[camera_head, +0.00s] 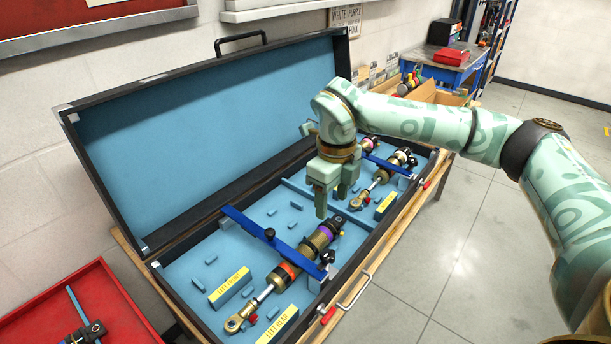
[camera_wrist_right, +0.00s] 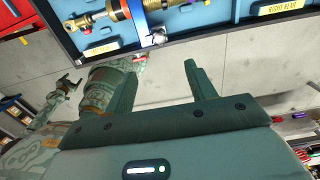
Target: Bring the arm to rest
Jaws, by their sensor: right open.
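My right arm comes in from the right in the head view. Its gripper (camera_head: 331,204) points down above the open case (camera_head: 378,264), over the inner divider area between the shocks. The gripper is open and nothing shows between its fingers. In the right wrist view the open fingers (camera_wrist_right: 160,70) have grey floor behind them. A bronze and purple shock (camera_head: 317,242) lies in the front part of the case, under a blue bar (camera_head: 248,226). Another shock (camera_head: 381,174) lies in the far part.
The case lid (camera_head: 205,125) stands open against the wall. A red tray (camera_head: 95,290) with a shock in it is at lower left. Cardboard bins (camera_head: 425,92) and a blue workbench (camera_head: 446,70) stand behind. The floor (camera_head: 450,240) to the right is clear.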

